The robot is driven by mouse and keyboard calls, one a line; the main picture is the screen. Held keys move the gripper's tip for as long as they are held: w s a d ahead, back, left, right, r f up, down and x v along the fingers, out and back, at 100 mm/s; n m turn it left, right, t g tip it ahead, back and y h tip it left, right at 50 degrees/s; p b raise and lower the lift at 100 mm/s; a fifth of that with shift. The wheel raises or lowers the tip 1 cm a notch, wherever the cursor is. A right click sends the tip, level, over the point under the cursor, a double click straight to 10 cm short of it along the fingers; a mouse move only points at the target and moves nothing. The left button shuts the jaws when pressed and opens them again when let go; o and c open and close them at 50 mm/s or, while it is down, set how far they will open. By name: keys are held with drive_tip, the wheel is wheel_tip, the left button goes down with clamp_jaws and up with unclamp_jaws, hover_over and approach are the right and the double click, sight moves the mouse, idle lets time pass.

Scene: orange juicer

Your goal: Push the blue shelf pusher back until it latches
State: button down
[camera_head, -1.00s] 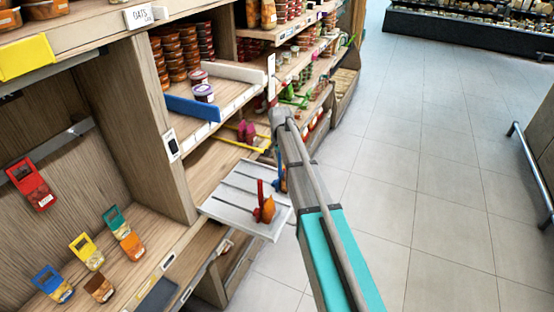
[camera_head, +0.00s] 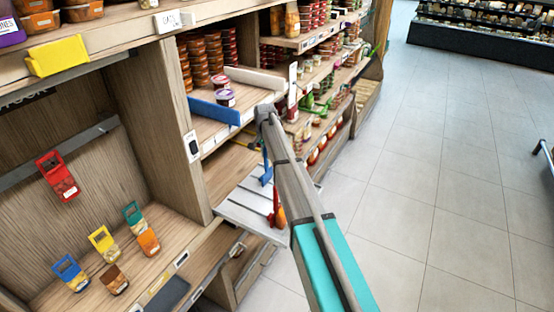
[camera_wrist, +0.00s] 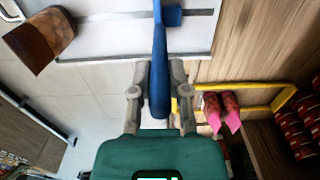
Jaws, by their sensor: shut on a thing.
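The blue pusher (camera_head: 266,170) stands up from a pale slatted shelf board (camera_head: 246,218) that juts out of the shelving in the head view. In the wrist view my gripper (camera_wrist: 157,92) is shut on the upright blue bar of the pusher (camera_wrist: 159,55), one finger on each side. The bar's foot meets the pale board (camera_wrist: 110,35) at the top. A red pusher (camera_head: 276,208) with an orange-brown piece stands on the same board. My arm covers part of the board in the head view, and I cannot tell whether the blue pusher is latched.
A pink item (camera_wrist: 222,112) and a yellow frame (camera_wrist: 245,88) lie beside the board. Wooden shelving is on the left; the tiled floor (camera_head: 440,170) on the right is clear.

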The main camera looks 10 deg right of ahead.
drive_tip(key=shift+w+a, duration=0.95)
drive_tip(key=shift+a, duration=0.1)
drive_tip(key=c, duration=0.6)
unclamp_jaws()
